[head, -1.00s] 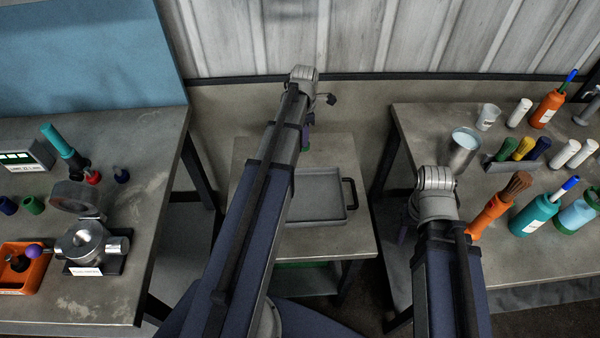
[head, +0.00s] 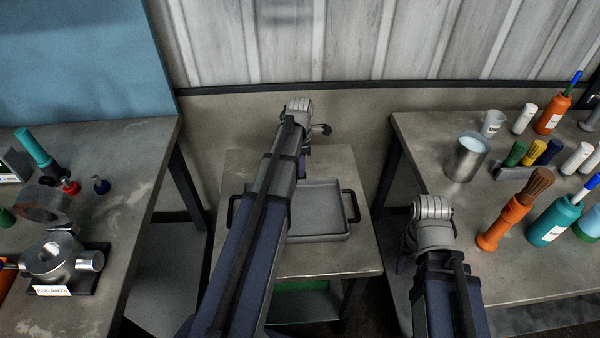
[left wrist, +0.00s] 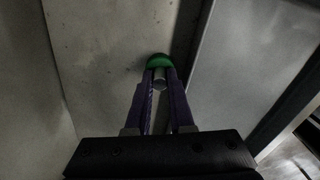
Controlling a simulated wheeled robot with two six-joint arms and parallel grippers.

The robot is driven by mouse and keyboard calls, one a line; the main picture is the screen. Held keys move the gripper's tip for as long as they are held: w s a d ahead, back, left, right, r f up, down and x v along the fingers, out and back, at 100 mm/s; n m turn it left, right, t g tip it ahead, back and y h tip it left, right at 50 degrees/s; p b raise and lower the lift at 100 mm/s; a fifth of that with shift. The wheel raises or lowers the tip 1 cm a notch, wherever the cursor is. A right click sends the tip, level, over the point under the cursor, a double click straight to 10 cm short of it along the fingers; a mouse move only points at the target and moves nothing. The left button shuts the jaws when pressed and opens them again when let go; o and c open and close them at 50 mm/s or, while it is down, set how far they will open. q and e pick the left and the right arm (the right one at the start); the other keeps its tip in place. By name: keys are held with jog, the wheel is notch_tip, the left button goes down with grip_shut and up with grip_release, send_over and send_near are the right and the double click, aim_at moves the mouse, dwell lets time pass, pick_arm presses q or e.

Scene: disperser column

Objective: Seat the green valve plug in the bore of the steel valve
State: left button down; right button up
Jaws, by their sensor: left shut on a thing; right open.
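The steel valve (head: 52,260) stands on a dark base with a white label on the left bench, its round bore facing up. My left gripper (left wrist: 160,84) is shut on the green valve plug (left wrist: 159,62); the green rounded head shows beyond the fingertips and a metal part between them. In the head view my left gripper (head: 303,165) is over the middle cart, well right of the valve, and the plug is hidden by the arm. My right gripper (head: 402,262) is open at the right bench's left edge, mostly hidden behind its wrist.
A grey tray (head: 325,236) lies on the middle cart. A clear round cover (head: 42,204), a teal-handled tool (head: 35,148) and red and blue knobs stand near the valve. A metal cup (head: 466,158), brush (head: 510,212) and bottles crowd the right bench. The left bench's right part is clear.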

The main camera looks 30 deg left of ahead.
pick_arm(q)
jog(key=shift+f, duration=0.15)
jog(key=c, duration=0.8)
grip_release()
notch_tip(320, 180, up, 12)
jog(key=p, duration=1.2)
jog(key=shift+r, duration=0.2)
